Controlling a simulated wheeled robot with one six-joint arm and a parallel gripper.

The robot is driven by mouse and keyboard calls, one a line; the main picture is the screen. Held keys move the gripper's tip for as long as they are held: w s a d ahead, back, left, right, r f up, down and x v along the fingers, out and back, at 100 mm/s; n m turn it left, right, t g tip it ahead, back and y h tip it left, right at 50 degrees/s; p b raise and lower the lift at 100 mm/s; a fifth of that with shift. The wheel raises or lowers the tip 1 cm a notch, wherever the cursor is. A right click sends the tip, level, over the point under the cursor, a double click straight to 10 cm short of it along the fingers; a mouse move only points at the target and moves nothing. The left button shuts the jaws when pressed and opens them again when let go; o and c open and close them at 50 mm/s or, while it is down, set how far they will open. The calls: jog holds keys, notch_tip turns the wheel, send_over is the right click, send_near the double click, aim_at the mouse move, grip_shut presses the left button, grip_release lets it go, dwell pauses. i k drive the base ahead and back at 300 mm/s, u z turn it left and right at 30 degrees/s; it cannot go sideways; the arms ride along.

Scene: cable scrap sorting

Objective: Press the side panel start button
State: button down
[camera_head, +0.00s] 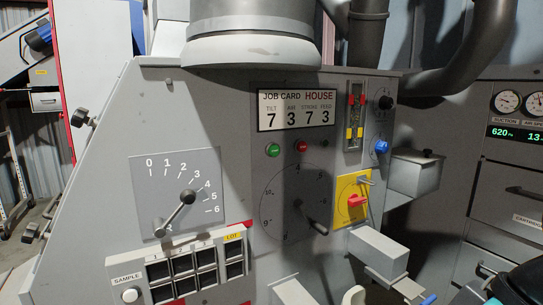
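A green round button (273,150) sits on the grey machine panel (225,110), just below the job card display. A red round button (302,147) is close to its right. A white round button (130,295) sits at the lower left under a SAMPLE label. No START label is readable on any of them. Nothing touches the green button. I cannot make out my gripper in this view.
The job card (297,111) reads 7 3 7 3. Below are a lever dial (188,197), a round dial (297,204) and a yellow plate with a red switch (356,202). Grey boxes (378,247) jut out at lower right. A dark pipe (460,70) curves at upper right.

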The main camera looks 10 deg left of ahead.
aim_at(273, 150)
jog(key=u, duration=0.2)
jog(key=i, duration=0.45)
jog(key=u, duration=1.45)
